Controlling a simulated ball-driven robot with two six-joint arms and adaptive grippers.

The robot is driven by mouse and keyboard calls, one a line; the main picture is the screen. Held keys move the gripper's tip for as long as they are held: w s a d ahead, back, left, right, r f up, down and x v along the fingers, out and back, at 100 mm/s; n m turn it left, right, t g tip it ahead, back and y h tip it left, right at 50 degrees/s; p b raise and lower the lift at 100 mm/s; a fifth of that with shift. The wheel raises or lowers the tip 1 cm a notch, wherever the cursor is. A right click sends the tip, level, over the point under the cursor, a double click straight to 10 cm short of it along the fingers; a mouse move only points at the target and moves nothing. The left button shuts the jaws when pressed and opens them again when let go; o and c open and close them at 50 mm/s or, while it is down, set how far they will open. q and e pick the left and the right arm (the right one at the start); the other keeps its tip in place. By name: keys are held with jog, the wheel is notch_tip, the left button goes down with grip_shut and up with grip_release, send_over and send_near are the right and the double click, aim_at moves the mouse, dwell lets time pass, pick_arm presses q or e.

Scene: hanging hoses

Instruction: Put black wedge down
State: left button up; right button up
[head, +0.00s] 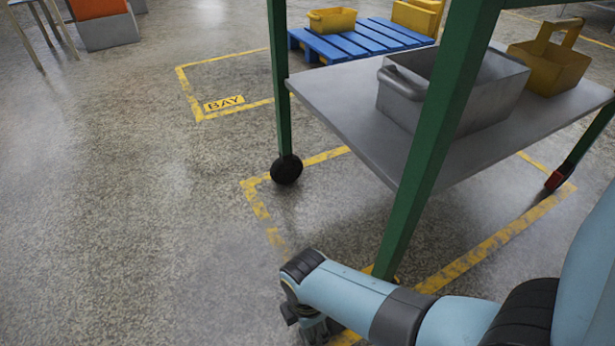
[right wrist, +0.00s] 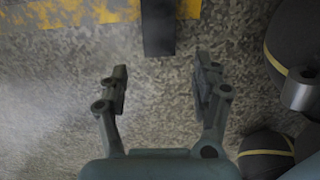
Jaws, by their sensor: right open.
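In the right wrist view a dark, straight-sided block (right wrist: 158,28), which looks like the black wedge, lies on the floor across the edge of a yellow line. Its top end is cut off by the frame. My right gripper (right wrist: 162,78) is open, its two fingers apart with bare floor between them. The block's near end is just beyond the fingertips, apart from both. In the head view my right gripper (head: 312,328) is low at the bottom edge, partly hidden by its own wrist. I cannot make out the wedge there. My left gripper is out of view.
A green-legged trolley (head: 345,95) on wheels stands beside my right arm, carrying a grey bin (head: 470,95) and a yellow tote (head: 550,65). Yellow floor lines (head: 500,238) run beneath it. A blue pallet (head: 350,42) stands behind.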

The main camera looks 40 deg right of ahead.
jog(key=shift+w+r, duration=0.1)
jog(key=shift+r, duration=0.55)
jog(key=shift+r+p, duration=0.4)
jog(key=shift+p, duration=0.1)
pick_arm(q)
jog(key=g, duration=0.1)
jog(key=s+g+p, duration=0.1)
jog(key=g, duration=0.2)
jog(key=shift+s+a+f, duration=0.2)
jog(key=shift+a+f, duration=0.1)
pick_arm(e)
jog(key=s+d+r+m+t, duration=0.2)
jog(key=r+m, duration=0.2)
jog(key=r, duration=0.4)
jog(key=s+d+r+m+t, duration=0.1)
jog(key=s+r+m+t, duration=0.1)
jog(key=r+m, duration=0.3)
jog(key=s+d+r+m+t, duration=0.2)
jog(key=r+m+t, duration=0.2)
jog(key=r, duration=0.9)
jog(key=shift+s+d+m, duration=0.3)
jog(key=shift+m, duration=0.4)
pick_arm(q)
jog(key=shift+p, duration=0.55)
pick_arm(e)
jog(key=shift+f, duration=0.1)
